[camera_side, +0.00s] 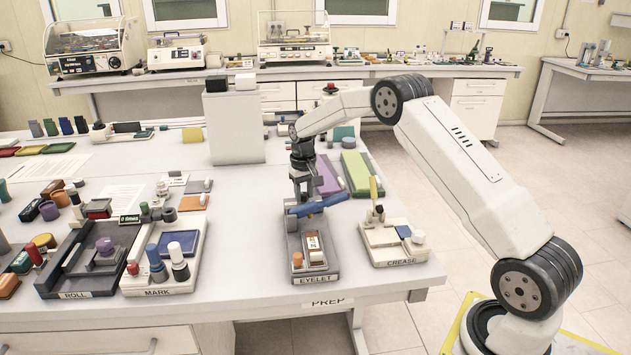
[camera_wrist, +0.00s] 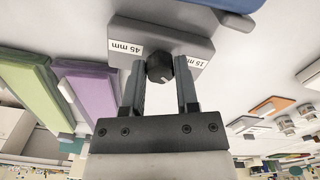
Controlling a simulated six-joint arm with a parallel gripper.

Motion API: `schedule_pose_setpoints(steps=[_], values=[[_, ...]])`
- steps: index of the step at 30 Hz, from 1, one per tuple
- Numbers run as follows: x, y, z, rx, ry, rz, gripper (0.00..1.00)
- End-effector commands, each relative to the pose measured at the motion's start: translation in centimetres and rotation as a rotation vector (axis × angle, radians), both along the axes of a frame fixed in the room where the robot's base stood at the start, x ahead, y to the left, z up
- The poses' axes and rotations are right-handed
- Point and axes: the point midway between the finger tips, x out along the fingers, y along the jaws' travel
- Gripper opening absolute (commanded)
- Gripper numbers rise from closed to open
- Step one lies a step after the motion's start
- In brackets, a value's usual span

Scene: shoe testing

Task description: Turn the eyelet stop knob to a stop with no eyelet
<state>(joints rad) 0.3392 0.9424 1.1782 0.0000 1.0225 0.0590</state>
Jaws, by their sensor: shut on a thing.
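The eyelet stop knob (camera_wrist: 159,66) is a small black knob on the grey base (camera_wrist: 205,47) of the eyelet station. In the wrist view, my gripper (camera_wrist: 161,82) has one finger on each side of it and is shut on it. A "45 mm" label lies left of the knob and a "15 mm" label right of it. The knob's pointer is too small to read clearly. In the side view, my gripper (camera_side: 300,190) reaches down at the back of the EYELET station (camera_side: 314,279), behind its blue lever (camera_side: 320,204). The knob is hidden there.
The CREASE station (camera_side: 400,256) stands close on the right. The MARK station (camera_side: 160,284) is to the left, with bare table between. Purple (camera_side: 327,177) and green (camera_side: 356,173) blocks lie behind, and a tall grey box (camera_side: 235,129) stands at the back left.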

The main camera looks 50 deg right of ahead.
Motion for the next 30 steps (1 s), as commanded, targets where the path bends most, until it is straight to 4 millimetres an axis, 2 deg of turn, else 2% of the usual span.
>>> schedule_pose_setpoints(steps=[15, 22, 30], values=[[0.14, -0.17, 0.17, -0.003, -0.006, 0.455, 0.00], [0.16, -0.16, 0.18, -0.004, -0.007, 0.569, 0.00], [0.18, -0.16, 0.20, -0.004, -0.007, 0.612, 0.00]])
